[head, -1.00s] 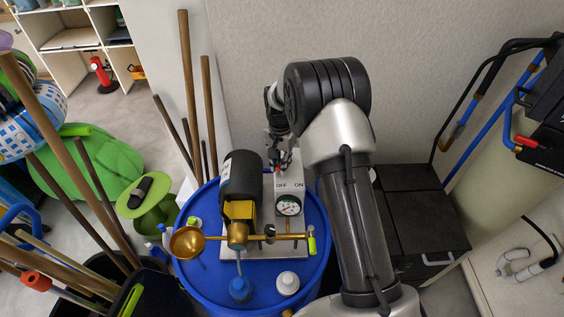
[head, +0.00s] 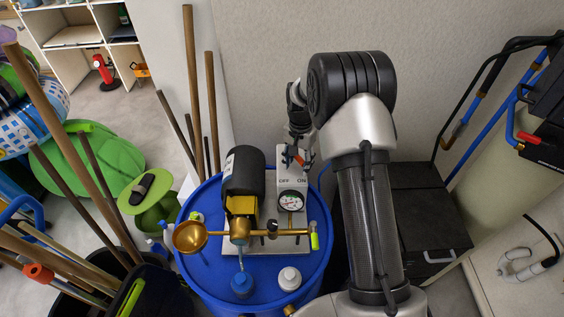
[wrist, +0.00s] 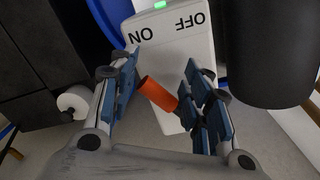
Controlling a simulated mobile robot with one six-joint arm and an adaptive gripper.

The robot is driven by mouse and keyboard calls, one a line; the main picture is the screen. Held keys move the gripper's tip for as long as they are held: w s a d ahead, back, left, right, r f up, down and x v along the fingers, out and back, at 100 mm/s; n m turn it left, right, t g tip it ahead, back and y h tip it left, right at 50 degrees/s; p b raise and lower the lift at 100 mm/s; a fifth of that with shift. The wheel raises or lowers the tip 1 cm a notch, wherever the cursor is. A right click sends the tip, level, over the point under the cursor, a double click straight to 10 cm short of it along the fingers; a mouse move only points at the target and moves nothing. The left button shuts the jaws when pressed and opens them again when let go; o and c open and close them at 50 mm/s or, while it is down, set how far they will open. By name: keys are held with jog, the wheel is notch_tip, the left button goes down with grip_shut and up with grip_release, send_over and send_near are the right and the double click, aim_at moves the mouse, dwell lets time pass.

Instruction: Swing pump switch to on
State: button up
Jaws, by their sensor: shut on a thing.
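The pump switch is an orange lever (head: 300,158) on a light grey box (head: 286,170) marked OFF on the left and ON on the right. In the head view the lever leans right, towards the ON side. In the wrist view the picture is turned round: ON is at left, and the orange lever (wrist: 158,94) slants up towards it. My gripper (wrist: 160,92) has its blue-padded fingers on both sides of the lever and is shut on it. A small green light (wrist: 160,4) shows on the box. In the head view my gripper (head: 299,152) partly hides the lever.
The box stands beside a black pump motor (head: 243,172) on a blue barrel (head: 212,268). A gauge (head: 291,200) and brass pipe are in front. Wooden poles (head: 192,90) lean at the left. Black cases (head: 420,215) stand at the right.

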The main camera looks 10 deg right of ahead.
aim_at(300, 159)
jog(key=shift+w+d+r, duration=0.35)
jog(key=shift+w+d, duration=0.2)
jog(key=shift+w, duration=0.05)
jog(key=shift+w+r+p, duration=0.2)
jog(key=shift+r+p, duration=0.1)
jog(key=shift+r, duration=0.15)
jog(key=r+p, duration=0.2)
jog(key=r, duration=0.1)
jog(key=shift+w+d+r, duration=0.1)
jog(key=shift+d, duration=0.25)
jog(key=shift+d+r, duration=0.15)
jog(key=shift+r, duration=0.2)
jog(key=shift+a+r+p, duration=0.45)
jog(key=shift+r+p, duration=0.3)
jog(key=shift+r, duration=0.1)
jog(key=shift+d, duration=0.1)
jog(key=shift+f, duration=0.1)
